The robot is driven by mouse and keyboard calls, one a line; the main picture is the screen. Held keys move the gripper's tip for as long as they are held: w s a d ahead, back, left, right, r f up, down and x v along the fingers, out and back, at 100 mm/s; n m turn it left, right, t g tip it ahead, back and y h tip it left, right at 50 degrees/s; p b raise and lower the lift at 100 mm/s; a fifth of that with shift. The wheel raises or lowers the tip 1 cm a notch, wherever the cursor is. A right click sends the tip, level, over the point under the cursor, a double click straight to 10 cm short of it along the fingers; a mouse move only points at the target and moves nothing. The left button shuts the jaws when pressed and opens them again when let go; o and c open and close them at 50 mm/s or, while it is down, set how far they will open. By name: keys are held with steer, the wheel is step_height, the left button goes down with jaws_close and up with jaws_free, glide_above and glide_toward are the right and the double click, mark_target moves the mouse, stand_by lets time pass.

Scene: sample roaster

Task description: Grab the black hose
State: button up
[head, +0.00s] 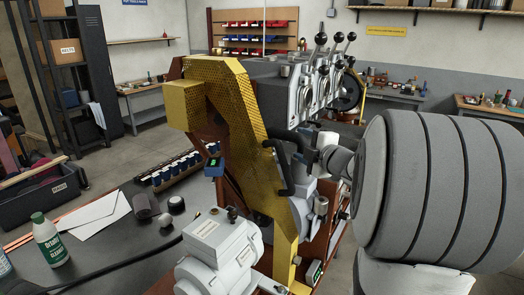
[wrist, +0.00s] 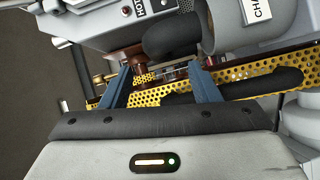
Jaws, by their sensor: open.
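The black hose (wrist: 265,83) is a thick dark tube in front of the yellow perforated guard (wrist: 150,78) in the wrist view. It runs across behind my right-hand finger, which hides part of it. In the head view a bent black piece (head: 283,168), which looks like the same hose, stands against the yellow guard (head: 235,95). My gripper (wrist: 160,70) is open, its two blue-grey fingers apart and nothing clearly held between them. The hose appears beyond the fingers; I cannot tell whether they touch it. In the head view my arm hides much of the gripper.
A grey motor housing (head: 218,245) stands low in front of the guard. Levers with black knobs (head: 320,38) rise behind it. A rounded dark part (wrist: 170,36) sits just above the fingers. A green-capped bottle (head: 50,240) and black cable (head: 110,268) are on the left bench.

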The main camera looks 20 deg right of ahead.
mark_target(293, 138)
steer(key=w, duration=0.2)
steer(key=w+p, duration=0.1)
steer(key=w, duration=0.2)
steer(key=w+a, duration=0.1)
steer(key=w, duration=0.1)
steer(key=shift+w+f+p, duration=0.3)
steer(key=shift+w+p, duration=0.05)
steer(key=shift+p, duration=0.05)
steer(key=shift+c, duration=0.2)
steer(key=shift+s, duration=0.1)
jaws_close()
